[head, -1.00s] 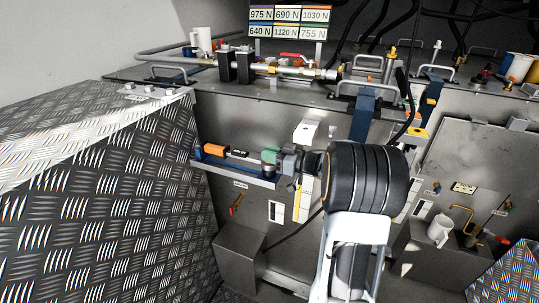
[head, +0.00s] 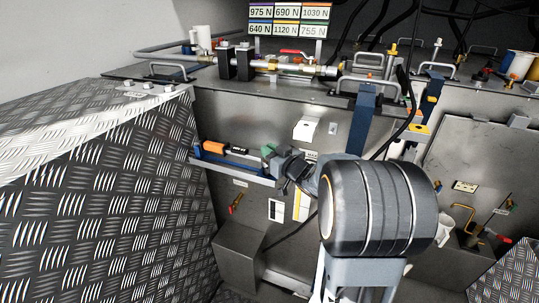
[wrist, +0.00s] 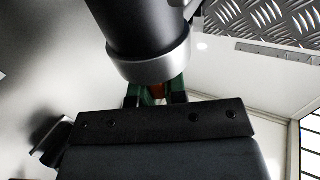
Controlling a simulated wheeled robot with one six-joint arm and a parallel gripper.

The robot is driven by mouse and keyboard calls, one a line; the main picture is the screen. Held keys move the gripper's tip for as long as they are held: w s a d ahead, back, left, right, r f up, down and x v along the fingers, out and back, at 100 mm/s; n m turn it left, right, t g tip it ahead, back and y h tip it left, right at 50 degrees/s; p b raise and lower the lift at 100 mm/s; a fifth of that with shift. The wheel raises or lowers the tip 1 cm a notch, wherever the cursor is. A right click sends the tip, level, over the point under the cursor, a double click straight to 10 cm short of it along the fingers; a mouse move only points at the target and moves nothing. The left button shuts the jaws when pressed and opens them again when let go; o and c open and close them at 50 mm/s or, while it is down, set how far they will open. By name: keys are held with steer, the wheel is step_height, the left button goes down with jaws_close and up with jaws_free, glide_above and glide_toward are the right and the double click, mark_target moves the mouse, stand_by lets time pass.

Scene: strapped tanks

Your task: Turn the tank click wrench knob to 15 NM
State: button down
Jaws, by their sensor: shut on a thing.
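The click wrench (head: 214,147), with an orange end and a black section, lies along a blue-edged holder (head: 235,167) on the tank's front face in the head view. My gripper (head: 268,151) has green fingertips and is at the right end of the wrench, shut on the knob there. My gripper and arm hide most of the knob. In the wrist view the green fingers (wrist: 156,93) show only partly, with a small orange-brown patch between them. A dark cylinder with a silver rim covers the upper middle of that view. No torque scale can be read.
Above, a metal ledge holds pipes, a red-handled valve (head: 297,53) and metal handles. Newton labels (head: 289,20) stand behind it. A blue strap (head: 362,118) hangs right of my gripper. A tread-plate block (head: 110,190) fills the left. A grey box (head: 238,254) sits below.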

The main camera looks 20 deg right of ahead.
steer(key=shift+f+m+t+h+b, duration=0.15)
steer(key=shift+m+h+b, duration=0.4)
steer(key=shift+h, duration=0.25)
steer(key=shift+f+m+t+h+b, duration=0.1)
steer(key=shift+m+t+h+b, duration=0.05)
steer(key=shift+m+h+b, duration=0.55)
steer(key=shift+h, duration=0.4)
steer(key=c, duration=1.2)
jaws_free()
steer(key=shift+r, duration=0.1)
steer(key=shift+o, duration=0.2)
steer(key=s+b, duration=0.4)
steer(key=s, duration=0.9)
steer(key=shift+s+d, duration=0.3)
steer(key=shift+s, duration=0.05)
